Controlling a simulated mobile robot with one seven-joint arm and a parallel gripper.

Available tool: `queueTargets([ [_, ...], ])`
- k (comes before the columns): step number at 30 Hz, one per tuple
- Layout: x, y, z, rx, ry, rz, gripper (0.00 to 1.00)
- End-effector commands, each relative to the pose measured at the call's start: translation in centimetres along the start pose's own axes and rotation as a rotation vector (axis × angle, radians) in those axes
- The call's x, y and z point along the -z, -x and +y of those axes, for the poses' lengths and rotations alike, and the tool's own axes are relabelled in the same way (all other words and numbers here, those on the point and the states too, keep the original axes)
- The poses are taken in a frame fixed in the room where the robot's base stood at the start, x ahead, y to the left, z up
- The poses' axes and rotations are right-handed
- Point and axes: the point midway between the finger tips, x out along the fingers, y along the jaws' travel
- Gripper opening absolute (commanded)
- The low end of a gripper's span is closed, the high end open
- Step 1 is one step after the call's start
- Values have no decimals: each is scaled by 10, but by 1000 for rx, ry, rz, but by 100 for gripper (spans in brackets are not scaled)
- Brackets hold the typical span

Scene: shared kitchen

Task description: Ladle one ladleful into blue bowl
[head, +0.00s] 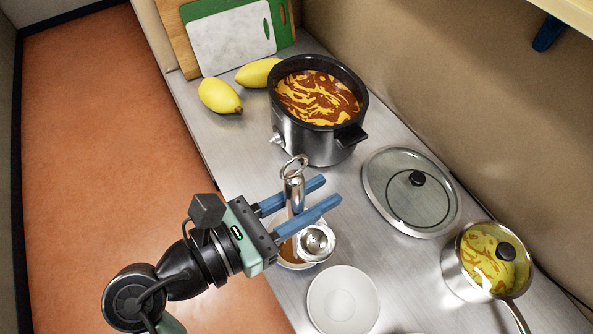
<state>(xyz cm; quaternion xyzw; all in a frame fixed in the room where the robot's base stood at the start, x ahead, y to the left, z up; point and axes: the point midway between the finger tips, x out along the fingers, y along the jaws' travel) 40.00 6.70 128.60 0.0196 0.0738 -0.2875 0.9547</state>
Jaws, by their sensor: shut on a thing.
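My gripper (328,192) is shut on the handle of a metal ladle (293,193), its blue fingers on either side. The handle stands roughly upright with a ring at its top. The ladle's shiny scoop is low, over or in a bowl (297,267) that is mostly hidden by the scoop and my gripper. A thin bluish edge of this bowl shows, with orange-brown inside at its left. Whether the scoop touches the bowl, I cannot tell. A black slow cooker (310,140) stands uncovered behind, full of swirled orange and brown soup.
A white bowl (343,300) stands just in front of the ladle. A glass lid (411,191) lies to the right, beside a steel saucepan (484,262) with yellow-orange contents. Yellow fruits (219,96) and cutting boards (232,40) are at the back left. The wall bounds the counter's right side.

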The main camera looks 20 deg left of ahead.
Motion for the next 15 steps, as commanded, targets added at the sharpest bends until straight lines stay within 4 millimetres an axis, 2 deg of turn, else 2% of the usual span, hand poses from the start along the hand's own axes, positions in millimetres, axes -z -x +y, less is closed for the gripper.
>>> queueTargets([
  [1, -12, 2, -1, -1, -2, -1, 0],
  [3, -21, 3, 0, -1, 0, -1, 0],
  [15, -63, 10, 0, 0, 3, -2, 0],
])
